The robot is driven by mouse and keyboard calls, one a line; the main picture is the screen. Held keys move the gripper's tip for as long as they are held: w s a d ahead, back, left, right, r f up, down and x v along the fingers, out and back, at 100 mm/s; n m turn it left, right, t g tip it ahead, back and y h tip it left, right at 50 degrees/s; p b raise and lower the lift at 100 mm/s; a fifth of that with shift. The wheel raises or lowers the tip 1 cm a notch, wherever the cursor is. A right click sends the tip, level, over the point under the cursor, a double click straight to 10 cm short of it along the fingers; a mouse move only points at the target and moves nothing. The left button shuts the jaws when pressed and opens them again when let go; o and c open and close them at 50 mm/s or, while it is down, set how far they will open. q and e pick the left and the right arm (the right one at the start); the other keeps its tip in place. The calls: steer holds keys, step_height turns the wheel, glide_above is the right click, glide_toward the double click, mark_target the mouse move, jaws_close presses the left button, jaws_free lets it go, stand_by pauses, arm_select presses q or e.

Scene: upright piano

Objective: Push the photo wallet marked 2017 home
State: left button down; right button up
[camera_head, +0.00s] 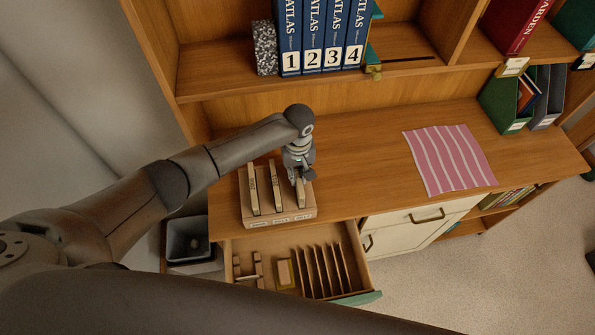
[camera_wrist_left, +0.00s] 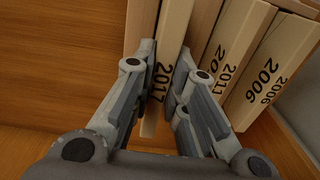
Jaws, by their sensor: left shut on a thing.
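The photo wallet marked 2017 (camera_wrist_left: 165,68) is a thin cream block, between the two fingers of my left gripper (camera_wrist_left: 166,55) in the left wrist view. In the head view this wallet (camera_head: 301,196) stands in the right part of a wooden holder (camera_head: 280,217), beneath my left gripper (camera_head: 300,177), which is shut on it. Two other wallets, marked 2011 (camera_wrist_left: 233,50) and 2006 (camera_wrist_left: 277,70), stand apart beside it in the holder. The fingers hide part of the 2017 wallet, so how deep it sits is hard to tell. My right gripper is not seen.
The holder stands on the wooden desk top (camera_head: 365,170) near its front edge. An open drawer (camera_head: 290,255) with dividers lies below. A pink striped cloth (camera_head: 448,158) lies to the right. Atlas volumes (camera_head: 312,38) stand on the shelf above. The desk between holder and cloth is clear.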

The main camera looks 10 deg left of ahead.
arm_select(q)
steer(key=shift+f+b, duration=0.65)
steer(key=shift+f, duration=0.55)
stand_by(0.4)
steer(key=c, duration=1.4)
jaws_free()
steer(key=shift+o, duration=0.2)
step_height(320, 180, up, 12)
steer(key=shift+r, duration=0.1)
